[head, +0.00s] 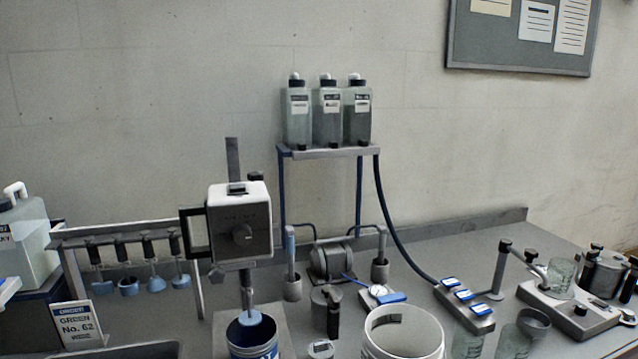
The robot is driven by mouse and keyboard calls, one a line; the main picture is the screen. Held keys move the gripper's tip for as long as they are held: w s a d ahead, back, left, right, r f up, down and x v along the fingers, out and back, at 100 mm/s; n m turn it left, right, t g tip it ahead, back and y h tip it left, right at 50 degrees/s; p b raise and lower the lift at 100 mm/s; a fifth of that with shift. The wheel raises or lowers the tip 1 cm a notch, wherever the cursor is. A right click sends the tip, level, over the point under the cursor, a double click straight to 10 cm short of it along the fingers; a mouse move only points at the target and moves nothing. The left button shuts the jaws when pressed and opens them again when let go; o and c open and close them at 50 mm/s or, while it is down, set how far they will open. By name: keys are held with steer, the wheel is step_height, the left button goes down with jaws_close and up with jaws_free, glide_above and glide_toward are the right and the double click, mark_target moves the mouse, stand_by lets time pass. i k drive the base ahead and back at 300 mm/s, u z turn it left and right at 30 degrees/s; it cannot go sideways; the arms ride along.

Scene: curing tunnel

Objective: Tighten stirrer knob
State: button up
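The stirrer (239,215) stands left of centre on the bench, a white-topped box with a dark front panel on an upright post. A round dark knob (242,234) is on its front panel. A shaft (247,290) runs down from the stirrer into a blue container (252,338). My gripper is not in view.
A white bucket (403,330) stands right of the blue container. A shelf (330,153) carries three bottles behind. Bare bench (450,250) shows at the back right.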

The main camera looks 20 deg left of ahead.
mark_target(254, 175)
steer(key=k, duration=0.3)
steer(key=u, duration=1.2)
steer(key=i, duration=0.35)
steer(key=z, duration=0.1)
